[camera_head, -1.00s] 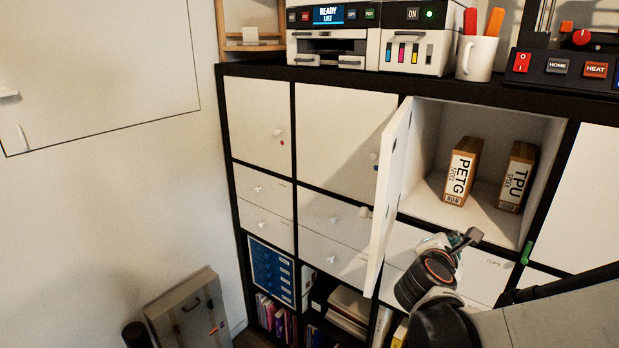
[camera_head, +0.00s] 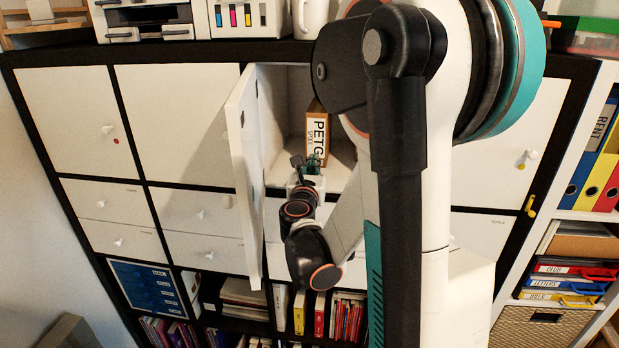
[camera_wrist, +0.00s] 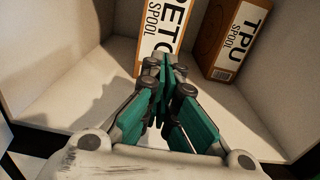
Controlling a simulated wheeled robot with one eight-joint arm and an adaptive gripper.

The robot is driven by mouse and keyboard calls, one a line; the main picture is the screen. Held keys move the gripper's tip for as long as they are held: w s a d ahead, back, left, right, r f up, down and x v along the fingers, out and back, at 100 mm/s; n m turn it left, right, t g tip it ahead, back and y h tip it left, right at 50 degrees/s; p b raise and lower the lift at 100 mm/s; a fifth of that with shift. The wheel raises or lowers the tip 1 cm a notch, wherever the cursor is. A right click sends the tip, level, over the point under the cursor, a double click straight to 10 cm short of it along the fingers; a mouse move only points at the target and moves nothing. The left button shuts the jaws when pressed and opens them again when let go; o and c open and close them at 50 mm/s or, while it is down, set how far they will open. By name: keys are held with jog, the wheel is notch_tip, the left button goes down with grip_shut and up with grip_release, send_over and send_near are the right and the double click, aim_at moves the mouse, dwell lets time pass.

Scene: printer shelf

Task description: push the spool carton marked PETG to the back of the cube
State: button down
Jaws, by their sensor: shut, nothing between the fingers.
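The PETG spool carton (camera_head: 317,135) stands upright in the open cube, brown with a white label. In the wrist view the PETG carton (camera_wrist: 159,38) is straight ahead of my gripper (camera_wrist: 165,62), which is shut with nothing in it. The fingertips overlap the carton's lower part in the picture; I cannot tell whether they touch it. In the head view my gripper (camera_head: 306,162) is at the cube's front opening, just below the label. The cube's white floor (camera_wrist: 85,95) shows around the gripper. My arm hides the cube's right part in the head view.
The TPU spool carton (camera_wrist: 236,40) stands to the right of the PETG carton, with a gap between them. The cube's open door (camera_head: 246,175) stands out on the left, close to my wrist. Free floor lies to the left inside the cube.

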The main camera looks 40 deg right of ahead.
aim_at(317, 152)
jog(key=shift+b+x, duration=0.6)
jog(key=shift+x, duration=2.4)
jog(key=x, duration=0.7)
jog(key=shift+s+a, duration=0.15)
jog(key=shift+a, duration=0.1)
jog(key=p+v, duration=0.1)
jog(key=v, duration=1.1)
jog(key=shift+s+a+r+p, duration=0.1)
jog(key=shift+s+a+p, duration=0.15)
jog(key=shift+a+p, duration=0.05)
jog(key=shift+s+a, duration=0.3)
